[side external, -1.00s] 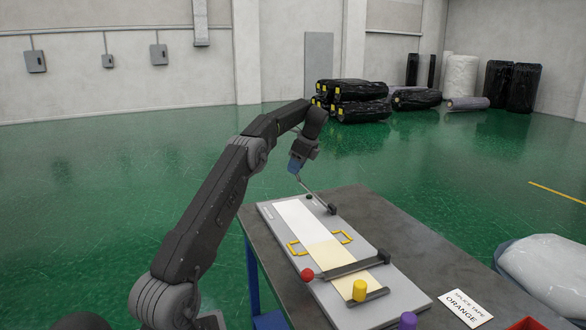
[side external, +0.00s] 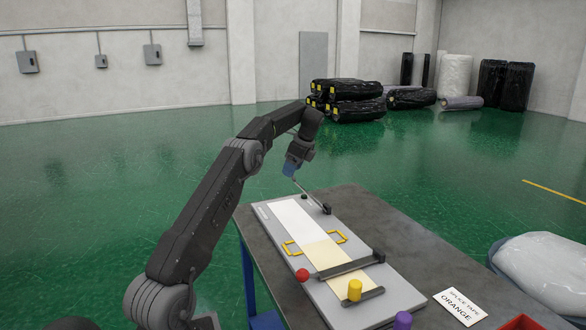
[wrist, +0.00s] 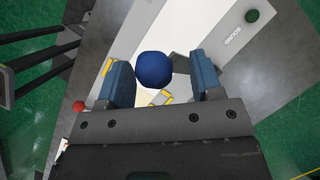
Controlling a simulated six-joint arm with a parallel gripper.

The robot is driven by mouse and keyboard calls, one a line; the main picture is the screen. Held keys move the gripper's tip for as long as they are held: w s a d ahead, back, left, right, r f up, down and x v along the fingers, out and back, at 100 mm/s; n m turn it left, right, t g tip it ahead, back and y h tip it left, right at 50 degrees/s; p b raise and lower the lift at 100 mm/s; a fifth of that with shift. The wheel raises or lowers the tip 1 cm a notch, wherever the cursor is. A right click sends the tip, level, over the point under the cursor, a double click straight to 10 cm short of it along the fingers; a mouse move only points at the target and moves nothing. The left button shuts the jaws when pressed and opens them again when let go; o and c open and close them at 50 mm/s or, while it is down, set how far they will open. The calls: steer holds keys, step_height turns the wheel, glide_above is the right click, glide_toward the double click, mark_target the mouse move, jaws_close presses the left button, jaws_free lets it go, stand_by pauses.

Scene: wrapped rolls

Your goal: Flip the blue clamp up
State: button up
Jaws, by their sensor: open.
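The blue clamp shows in the wrist view as a round blue knob (wrist: 153,68). The knob lies between the two fingers of my gripper (wrist: 163,75), close to the left one and with a gap to the right one. The jaws are open. In the side view my gripper (side external: 291,171) is above the far end of the splice board. A thin clamp bar (side external: 312,196) slopes up from a dark hinge block (side external: 326,209) towards the gripper. The knob itself is hard to make out there, hidden by the fingers.
The grey board (side external: 400,292) lies on a dark table (side external: 370,212), with a white and cream strip and yellow brackets (side external: 340,237). A second clamp bar with a red knob (side external: 302,275) lies across its near part. A yellow knob (side external: 355,290) and a purple one (side external: 403,321) are nearer.

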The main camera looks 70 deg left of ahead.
steer(key=shift+r, duration=1.75)
steer(key=s+a+r, duration=0.2)
steer(key=s+r, duration=0.5)
steer(key=s, duration=0.4)
steer(key=shift+s+a+r, duration=0.15)
steer(key=shift+a, duration=0.25)
